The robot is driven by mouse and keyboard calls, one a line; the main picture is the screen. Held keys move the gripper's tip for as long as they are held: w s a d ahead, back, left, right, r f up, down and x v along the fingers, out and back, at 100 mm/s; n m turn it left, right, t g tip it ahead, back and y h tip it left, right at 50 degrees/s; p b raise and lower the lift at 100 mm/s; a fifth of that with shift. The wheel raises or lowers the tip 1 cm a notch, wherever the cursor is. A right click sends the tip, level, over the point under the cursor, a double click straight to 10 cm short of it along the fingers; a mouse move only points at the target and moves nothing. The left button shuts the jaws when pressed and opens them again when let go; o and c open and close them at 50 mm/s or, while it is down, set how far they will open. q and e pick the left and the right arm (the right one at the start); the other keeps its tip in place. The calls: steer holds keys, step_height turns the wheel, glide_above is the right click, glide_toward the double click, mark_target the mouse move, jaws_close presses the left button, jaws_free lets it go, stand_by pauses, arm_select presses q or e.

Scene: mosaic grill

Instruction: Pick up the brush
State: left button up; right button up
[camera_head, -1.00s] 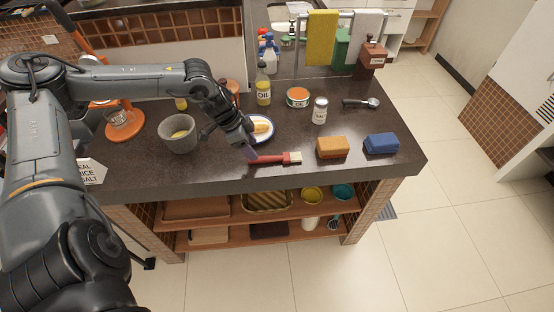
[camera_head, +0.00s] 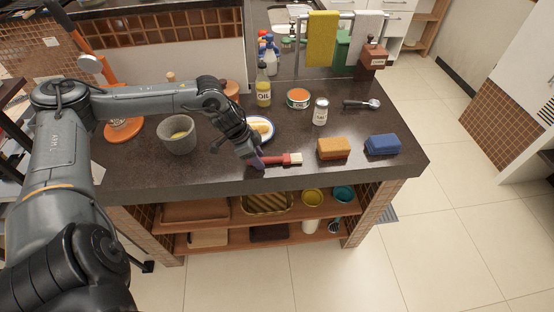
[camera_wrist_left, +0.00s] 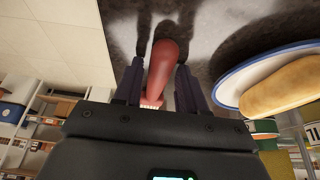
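The brush (camera_head: 280,160) has a red handle and a pale bristle end. It lies near the front edge of the dark counter, bristles to the right in the head view. My left gripper (camera_head: 256,164) is down at the handle end and hides part of it. In the left wrist view, the red handle (camera_wrist_left: 164,65) is between the two dark fingers of my left gripper (camera_wrist_left: 163,75), close to both. Whether the fingers press on it is not clear. My right gripper is not in view.
A plate (camera_head: 262,128) with yellowish food is just behind my left gripper. A grey mortar (camera_head: 176,136) stands to its left. An orange sponge (camera_head: 333,148) and a blue sponge (camera_head: 382,144) lie to the right. A salt shaker (camera_head: 320,112) and oil bottle (camera_head: 263,88) stand farther back.

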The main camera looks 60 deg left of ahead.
arm_select(q)
jaws_close()
steer(key=shift+r, duration=0.1)
steer(key=shift+r+p, duration=0.3)
steer(key=shift+r, duration=0.6)
step_height(320, 180, up, 3)
steer(key=shift+f, duration=0.2)
steer(key=d+r+p, duration=0.3)
steer(key=d+r, duration=0.3)
steer(key=d, duration=0.5)
steer(key=shift+d+r+p, duration=0.25)
steer(key=shift+d+p, duration=0.05)
steer(key=shift+d, duration=0.05)
